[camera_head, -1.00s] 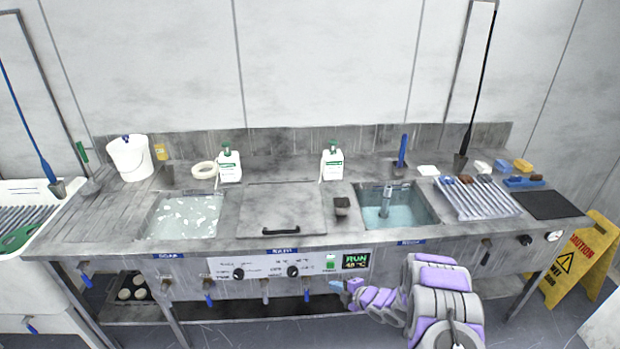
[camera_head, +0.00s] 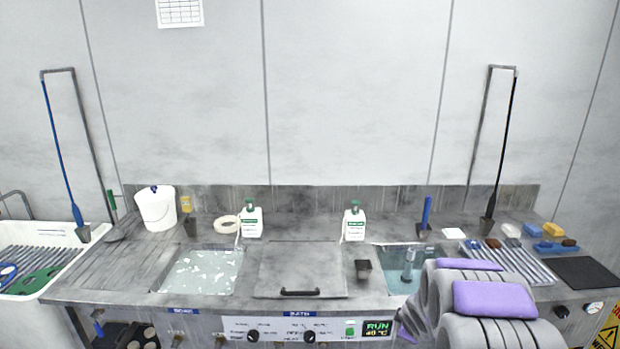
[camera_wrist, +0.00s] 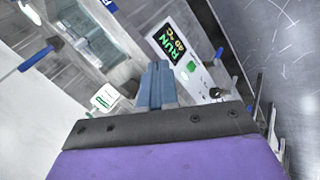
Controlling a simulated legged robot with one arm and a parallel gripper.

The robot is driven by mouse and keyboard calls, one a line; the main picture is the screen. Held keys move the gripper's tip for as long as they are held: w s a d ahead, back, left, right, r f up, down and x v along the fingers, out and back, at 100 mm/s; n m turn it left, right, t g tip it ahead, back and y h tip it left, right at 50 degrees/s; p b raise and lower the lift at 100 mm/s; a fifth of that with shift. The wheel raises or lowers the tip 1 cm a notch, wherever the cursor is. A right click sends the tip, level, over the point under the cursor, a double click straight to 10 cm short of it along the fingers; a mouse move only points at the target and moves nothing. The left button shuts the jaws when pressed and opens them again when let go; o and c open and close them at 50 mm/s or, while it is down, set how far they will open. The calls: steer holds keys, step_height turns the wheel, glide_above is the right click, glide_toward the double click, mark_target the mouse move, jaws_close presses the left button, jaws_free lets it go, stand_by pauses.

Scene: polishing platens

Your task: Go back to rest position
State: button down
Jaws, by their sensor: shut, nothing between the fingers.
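My gripper (camera_wrist: 156,85) shows in the wrist view as two blue-grey fingers pressed together, with nothing between them. It points toward the front of the bench, near the control panel (camera_wrist: 185,60) with its lit RUN display. In the head view my folded purple and grey arm fills the lower right. It hides my gripper and part of the rinse basin (camera_head: 393,281).
The steel bench holds a soap basin (camera_head: 203,271), a lidded bath (camera_head: 300,270), two white bottles, a white bucket (camera_head: 156,208) and a ribbed rack (camera_head: 515,265). A yellow caution sign (camera_head: 606,330) stands at the lower right.

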steer(key=s+a+r+m+g+h, duration=0.1)
steer(key=s+r+m+g, duration=0.15)
steer(key=s+r, duration=0.45)
steer(key=s+a+r+m+g, duration=0.1)
steer(key=s+a+r+m, duration=0.2)
steer(key=s, duration=0.8)
steer(key=s+a+r+m+g+y, duration=0.1)
steer(key=s+a+m, duration=0.1)
steer(key=s, duration=0.7)
steer(key=s+a+r+m+g, duration=0.2)
steer(key=s+a, duration=0.1)
steer(key=s, duration=0.6)
steer(key=s+a+r+m+g+y, duration=0.1)
steer(key=s+a+m+g, duration=0.1)
steer(key=s, duration=0.6)
steer(key=shift+s+a+r+y, duration=0.3)
steer(key=shift+s+a+r, duration=0.1)
steer(key=shift+a, duration=0.45)
